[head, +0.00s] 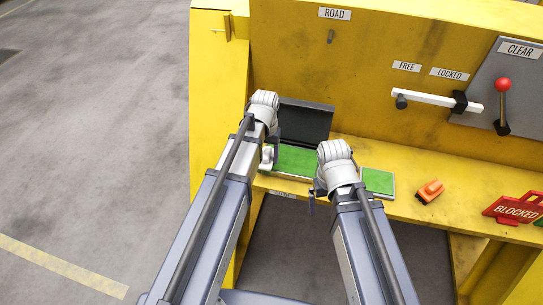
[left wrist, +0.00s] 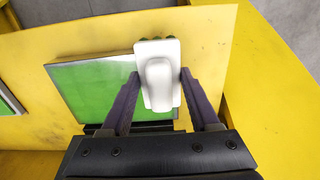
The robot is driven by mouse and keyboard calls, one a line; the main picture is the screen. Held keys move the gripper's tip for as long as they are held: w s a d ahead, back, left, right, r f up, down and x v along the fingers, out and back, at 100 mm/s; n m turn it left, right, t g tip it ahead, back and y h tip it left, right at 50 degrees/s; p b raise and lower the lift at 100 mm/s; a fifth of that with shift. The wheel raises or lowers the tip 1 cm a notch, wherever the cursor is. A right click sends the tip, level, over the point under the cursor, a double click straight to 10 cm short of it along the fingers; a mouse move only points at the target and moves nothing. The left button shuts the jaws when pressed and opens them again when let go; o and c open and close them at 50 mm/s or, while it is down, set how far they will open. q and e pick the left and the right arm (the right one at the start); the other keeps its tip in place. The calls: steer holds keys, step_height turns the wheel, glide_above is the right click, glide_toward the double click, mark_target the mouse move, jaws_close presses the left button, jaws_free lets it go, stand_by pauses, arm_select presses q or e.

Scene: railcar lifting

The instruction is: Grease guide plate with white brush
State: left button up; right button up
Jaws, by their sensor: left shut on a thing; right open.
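The white brush (left wrist: 158,85) is between the fingers of my left gripper (left wrist: 159,76) in the left wrist view. Small green bits show at its far edge; its underside is hidden. It overlaps the right part of a green panel (left wrist: 95,88); I cannot tell whether they touch. In the head view the brush (head: 266,156) is at the left end of the green panel (head: 297,160), below my left gripper (head: 270,145). A dark plate (head: 308,119) stands upright behind it; I cannot tell which is the guide plate. My right gripper (head: 320,197) is open, partly hidden by its wrist.
A second green panel (head: 378,182) lies to the right on the yellow ledge (head: 408,208). A white bar (head: 435,98) and a red-knobbed lever (head: 503,103) are on the yellow wall behind.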

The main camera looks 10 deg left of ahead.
arm_select(q)
steer(key=shift+a, duration=0.95)
steer(key=shift+r, duration=0.1)
steer(key=shift+w+r+p, duration=0.1)
steer(key=shift+r+p, duration=0.1)
steer(key=shift+p, duration=0.1)
step_height(320, 180, up, 5)
steer(key=p, duration=0.5)
steer(key=shift+r, duration=0.15)
steer(key=shift+r+p, duration=0.15)
steer(key=shift+p, duration=0.15)
step_height(320, 180, up, 3)
steer(key=p, duration=0.2)
steer(key=shift+p, duration=0.4)
